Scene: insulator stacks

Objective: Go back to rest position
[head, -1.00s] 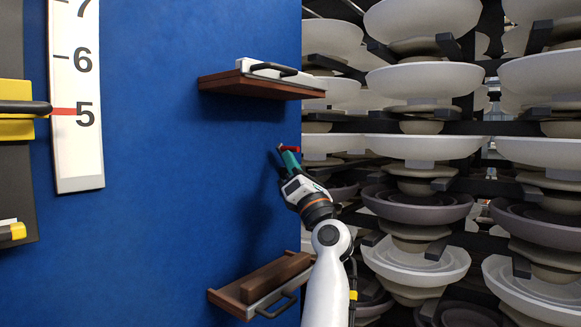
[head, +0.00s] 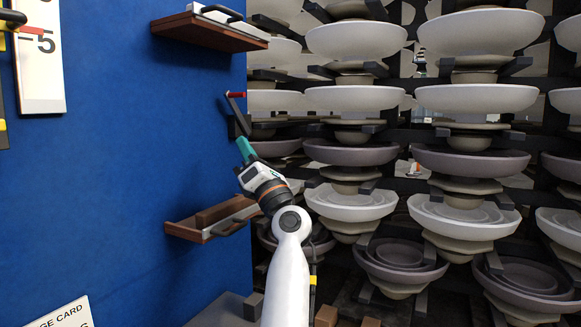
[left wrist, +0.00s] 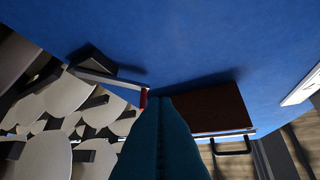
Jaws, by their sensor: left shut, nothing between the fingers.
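My left gripper (head: 243,148) is at the right edge of the blue wall in the head view, its teal fingers together and empty. In the left wrist view, the closed teal fingers (left wrist: 158,100) fill the lower middle. A red-tipped lever (head: 236,95) with a dark bracket is mounted on the wall edge just above the fingertips, and a gap shows between them in the head view. In the left wrist view, the lever's red end (left wrist: 143,98) appears beside the fingertips; contact cannot be told there. My right gripper is not in view.
The blue wall (head: 120,180) carries an upper wooden tray (head: 200,30) and a lower one (head: 190,230), both with handles. Stacked pale and grey dishes (head: 355,98) fill the right. A scale board (head: 40,80) and a white card (head: 65,315) are at left.

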